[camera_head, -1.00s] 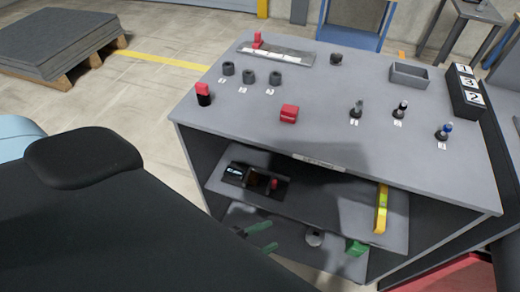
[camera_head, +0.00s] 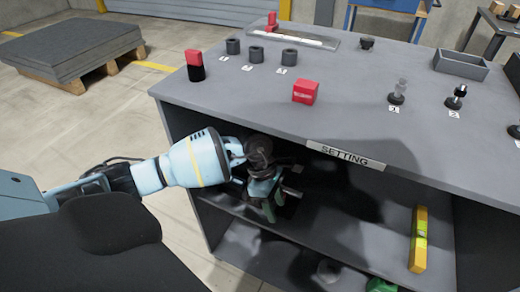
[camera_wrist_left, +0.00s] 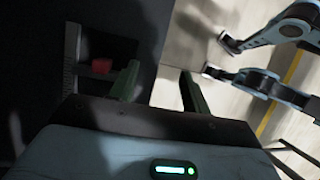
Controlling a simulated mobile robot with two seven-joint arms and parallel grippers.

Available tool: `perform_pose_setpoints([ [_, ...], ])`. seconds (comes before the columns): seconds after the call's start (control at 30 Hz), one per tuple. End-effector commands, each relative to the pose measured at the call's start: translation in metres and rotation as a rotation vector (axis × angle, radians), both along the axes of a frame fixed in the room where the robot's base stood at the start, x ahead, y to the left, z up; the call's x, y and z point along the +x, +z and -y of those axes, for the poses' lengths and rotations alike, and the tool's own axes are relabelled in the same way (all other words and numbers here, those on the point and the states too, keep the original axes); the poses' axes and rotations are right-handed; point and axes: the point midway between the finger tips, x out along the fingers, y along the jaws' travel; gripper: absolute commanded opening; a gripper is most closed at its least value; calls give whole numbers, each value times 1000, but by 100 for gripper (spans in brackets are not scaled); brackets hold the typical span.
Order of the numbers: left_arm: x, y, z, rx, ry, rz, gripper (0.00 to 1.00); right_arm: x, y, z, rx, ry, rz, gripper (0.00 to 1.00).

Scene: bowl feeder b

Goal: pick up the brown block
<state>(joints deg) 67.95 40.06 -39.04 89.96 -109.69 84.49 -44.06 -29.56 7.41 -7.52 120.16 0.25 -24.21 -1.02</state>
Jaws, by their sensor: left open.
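I cannot make out the brown block in either current view. My left gripper (camera_head: 270,205) reaches under the tabletop at the left side of the shelf and covers that part of the shelf in the head view. Its green fingers are apart with nothing visible between them in the left wrist view (camera_wrist_left: 158,88). A small red object (camera_wrist_left: 101,66) sits in a shadowed dark holder left of the fingers in the left wrist view. My right gripper is not in view.
The grey tabletop (camera_head: 350,125) with a SETTING label (camera_head: 345,157) overhangs the shelf (camera_head: 350,245). A yellow level (camera_head: 418,240) lies at the shelf's right. A red block (camera_head: 305,92), black cylinders and a red-and-black piece (camera_head: 195,65) stand on top.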

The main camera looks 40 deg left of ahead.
Motion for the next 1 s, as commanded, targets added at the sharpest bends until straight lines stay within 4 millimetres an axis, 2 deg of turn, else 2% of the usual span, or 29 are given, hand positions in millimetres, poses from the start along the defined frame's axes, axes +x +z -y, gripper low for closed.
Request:
perform_pose_setpoints([
  [0.03,13,-3,-23,90,-21,20,47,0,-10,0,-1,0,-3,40],
  [0.1,26,2,-51,200,-43,36,47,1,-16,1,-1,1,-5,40],
  [0.2,38,11,-79,312,-60,48,47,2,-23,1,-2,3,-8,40],
  [0.3,43,17,-96,377,-68,52,47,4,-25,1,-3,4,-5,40],
  [0.53,45,20,-102,400,-69,53,47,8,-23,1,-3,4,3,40],
  [0.8,45,-4,-101,397,-68,51,47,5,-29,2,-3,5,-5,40],
  [1.0,45,-7,-101,396,-68,53,47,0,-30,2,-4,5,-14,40],
])
